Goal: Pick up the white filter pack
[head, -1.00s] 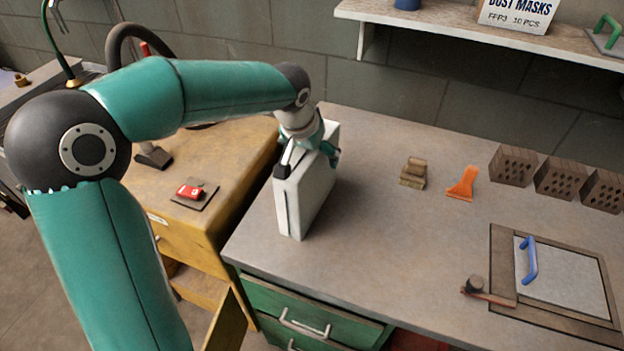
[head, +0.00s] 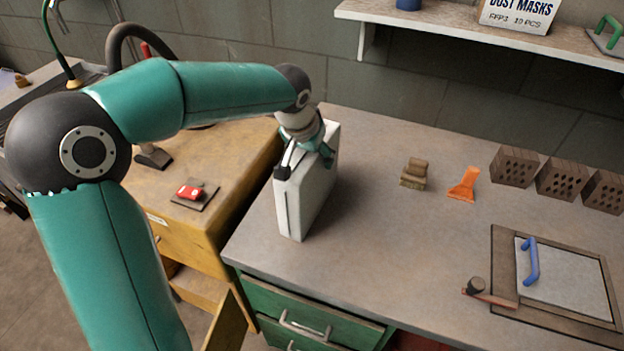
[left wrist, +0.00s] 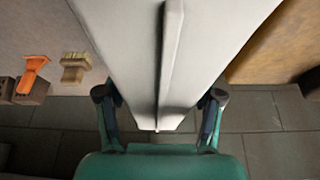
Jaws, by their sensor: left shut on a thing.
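The white filter pack (head: 312,198) stands upright on its narrow side at the left end of the grey workbench in the head view. My left gripper (head: 304,158) reaches over its top from behind, with a finger on each side. In the left wrist view the pack (left wrist: 135,50) fills the middle, and the fingers of my left gripper (left wrist: 160,112) are closed against both of its faces. My right gripper is in neither view.
On the grey workbench (head: 400,245) are a brush (head: 414,174), an orange scraper (head: 464,185), several hollow bricks (head: 514,166) and a framed hatch with a blue handle (head: 530,262). A yellow cabinet (head: 235,165) stands at left. A shelf (head: 440,25) overhangs the back.

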